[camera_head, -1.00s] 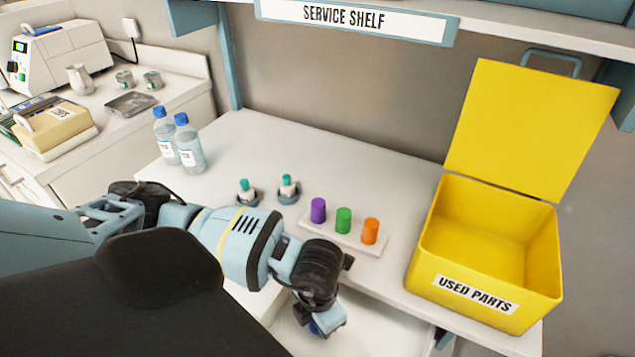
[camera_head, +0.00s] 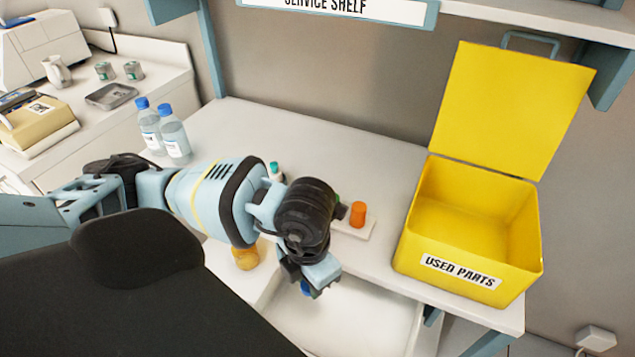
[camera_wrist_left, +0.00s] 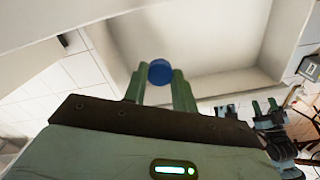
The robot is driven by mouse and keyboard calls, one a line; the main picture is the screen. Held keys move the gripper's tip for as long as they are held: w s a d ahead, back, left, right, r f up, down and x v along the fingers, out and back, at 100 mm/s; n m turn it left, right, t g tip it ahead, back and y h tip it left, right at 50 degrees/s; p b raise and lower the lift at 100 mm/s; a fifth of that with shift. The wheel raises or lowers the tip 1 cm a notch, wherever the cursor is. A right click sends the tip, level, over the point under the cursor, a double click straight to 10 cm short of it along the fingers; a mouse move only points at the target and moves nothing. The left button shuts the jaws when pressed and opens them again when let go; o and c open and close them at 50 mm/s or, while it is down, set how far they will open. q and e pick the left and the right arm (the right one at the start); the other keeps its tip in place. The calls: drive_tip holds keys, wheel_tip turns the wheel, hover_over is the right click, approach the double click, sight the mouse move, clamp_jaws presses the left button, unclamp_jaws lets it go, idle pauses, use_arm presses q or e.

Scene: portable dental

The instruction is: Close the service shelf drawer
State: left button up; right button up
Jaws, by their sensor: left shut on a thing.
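The white service shelf drawer (camera_head: 350,325) stands open below the front edge of the white worktop (camera_head: 375,165); its pale inside also shows in the left wrist view (camera_wrist_left: 215,65). My left gripper (camera_head: 308,285) is over the drawer, in front of the worktop edge. Its green fingers are shut on a blue round thing (camera_wrist_left: 160,72), which shows small in the head view (camera_head: 304,288). The held thing's lower part is hidden. What may be my right gripper (camera_wrist_left: 264,108) is small at the right of the left wrist view; its fingers are unclear.
An open yellow used-parts box (camera_head: 470,235) stands at the worktop's right. An orange cylinder (camera_head: 358,213) shows on a white holder, partly behind my arm. An amber thing (camera_head: 245,257) is below my arm. Two blue-capped bottles (camera_head: 173,137) stand at the left.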

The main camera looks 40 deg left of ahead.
use_arm(q)
drive_tip(key=shift+w+r+m, duration=0.15)
drive_tip(key=shift+w+m, duration=0.1)
drive_tip(key=shift+m, duration=0.35)
use_arm(e)
drive_tip(key=c, duration=0.5)
clamp_jaws()
use_arm(q)
drive_tip(key=w+r+m, duration=0.4)
drive_tip(key=r+m, duration=0.1)
drive_tip(key=m, duration=1.1)
drive_tip(key=w+d+r+m, duration=0.1)
drive_tip(key=w+r+m, duration=0.3)
drive_tip(key=m, duration=1.2)
drive_tip(key=shift+w+d+r, duration=0.15)
drive_tip(key=shift+w+r, duration=0.25)
drive_tip(key=shift+r, duration=0.5)
use_arm(e)
drive_tip(key=shift+a, duration=0.1)
